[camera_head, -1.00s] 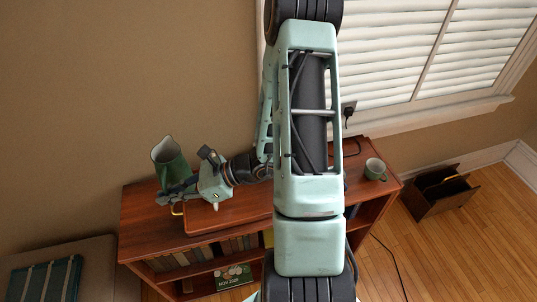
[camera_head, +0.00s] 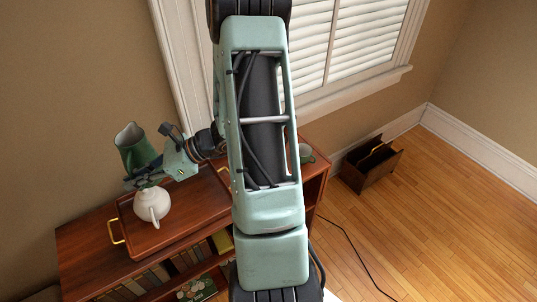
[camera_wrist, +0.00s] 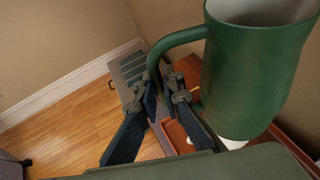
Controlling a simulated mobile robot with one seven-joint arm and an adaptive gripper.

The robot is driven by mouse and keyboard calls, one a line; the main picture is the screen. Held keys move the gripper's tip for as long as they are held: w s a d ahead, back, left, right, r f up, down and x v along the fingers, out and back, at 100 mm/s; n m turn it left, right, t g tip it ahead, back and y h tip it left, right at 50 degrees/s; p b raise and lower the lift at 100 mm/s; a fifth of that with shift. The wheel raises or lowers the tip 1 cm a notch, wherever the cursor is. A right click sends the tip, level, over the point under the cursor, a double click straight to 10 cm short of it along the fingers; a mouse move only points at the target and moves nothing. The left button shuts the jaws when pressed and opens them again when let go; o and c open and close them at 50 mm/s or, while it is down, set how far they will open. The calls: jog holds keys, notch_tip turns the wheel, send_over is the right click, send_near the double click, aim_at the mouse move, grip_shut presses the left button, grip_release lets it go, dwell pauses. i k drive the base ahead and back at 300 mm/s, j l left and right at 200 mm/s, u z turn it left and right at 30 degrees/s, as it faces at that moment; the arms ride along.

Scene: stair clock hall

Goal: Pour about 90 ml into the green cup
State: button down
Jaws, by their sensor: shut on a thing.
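A green pitcher (camera_head: 136,150) with a pale inside is held above the left part of the cabinet top. In the wrist view the pitcher (camera_wrist: 258,75) fills the upper right, its handle between my fingers. My gripper (camera_head: 147,179) is shut on that handle; it also shows in the wrist view (camera_wrist: 163,97). The pitcher looks near upright, and its contents cannot be seen. The green cup (camera_head: 306,153) stands at the right end of the cabinet top, partly hidden by my arm, well apart from the pitcher.
A white teapot (camera_head: 152,206) stands on a wooden tray (camera_head: 176,236) with brass handles, below the pitcher. The tray lies on the reddish cabinet (camera_head: 84,240). A dark wooden rack (camera_head: 371,166) and a cable (camera_head: 357,256) are on the floor at right, where floor is open.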

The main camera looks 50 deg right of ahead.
aim_at(305, 150)
jog(key=z, duration=2.3)
jog(key=i+j, duration=0.1)
jog(key=j, duration=0.45)
